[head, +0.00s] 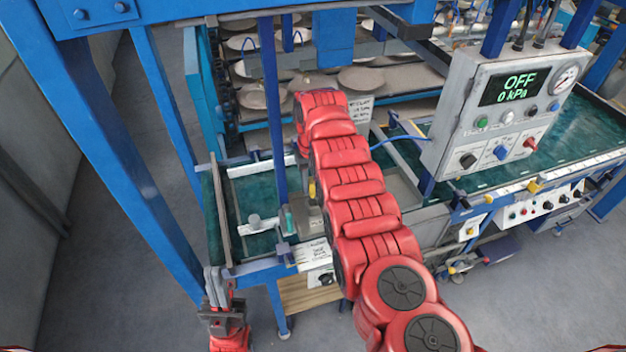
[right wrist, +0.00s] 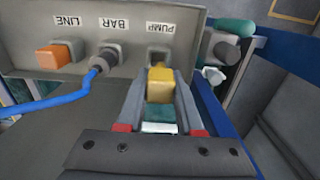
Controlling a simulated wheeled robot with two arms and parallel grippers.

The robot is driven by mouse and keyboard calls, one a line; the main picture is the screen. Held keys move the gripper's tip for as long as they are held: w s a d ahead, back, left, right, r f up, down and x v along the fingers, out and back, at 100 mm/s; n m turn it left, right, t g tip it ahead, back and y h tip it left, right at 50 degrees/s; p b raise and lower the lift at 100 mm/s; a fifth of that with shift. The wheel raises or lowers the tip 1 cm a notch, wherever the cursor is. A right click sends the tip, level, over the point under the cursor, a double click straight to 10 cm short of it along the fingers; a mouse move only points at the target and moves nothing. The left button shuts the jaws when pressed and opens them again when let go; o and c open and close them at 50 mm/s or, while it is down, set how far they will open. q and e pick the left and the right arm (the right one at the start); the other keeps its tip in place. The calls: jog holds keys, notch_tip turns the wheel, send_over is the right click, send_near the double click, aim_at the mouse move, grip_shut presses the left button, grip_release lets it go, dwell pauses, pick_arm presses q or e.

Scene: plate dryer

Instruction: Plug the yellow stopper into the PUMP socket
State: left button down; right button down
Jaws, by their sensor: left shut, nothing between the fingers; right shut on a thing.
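The yellow stopper (right wrist: 160,85) is between the fingertips of my right gripper (right wrist: 159,100) in the right wrist view; a teal part shows behind it, between the fingers. The gripper is shut on the stopper. The PUMP socket (right wrist: 158,58) is a dark square opening in a grey box, straight ahead of the stopper. The stopper's front end overlaps the socket's lower edge in this view; I cannot tell whether they touch. In the head view my red right arm hides most of this spot. My left gripper (head: 218,290) is shut and empty at the lower left, apart from the bench.
Beside PUMP, the BAR socket holds a grey plug (right wrist: 108,58) with a blue cable, and LINE holds an orange stopper (right wrist: 57,57). Grey and teal cylindrical parts stand right of the box. A control panel (head: 510,105) reads OFF, 0 kPa. Blue frame posts (head: 150,170) stand near my left gripper.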

aim_at(314, 196)
jog(key=shift+d+f, duration=0.2)
jog(key=shift+f, duration=0.4)
jog(key=shift+a+f+b, duration=0.15)
jog(key=shift+f+b, duration=0.9)
jog(key=shift+f, duration=0.45)
jog(key=shift+f+b, duration=0.35)
jog(key=shift+b, duration=0.15)
jog(key=shift+s+f, duration=0.25)
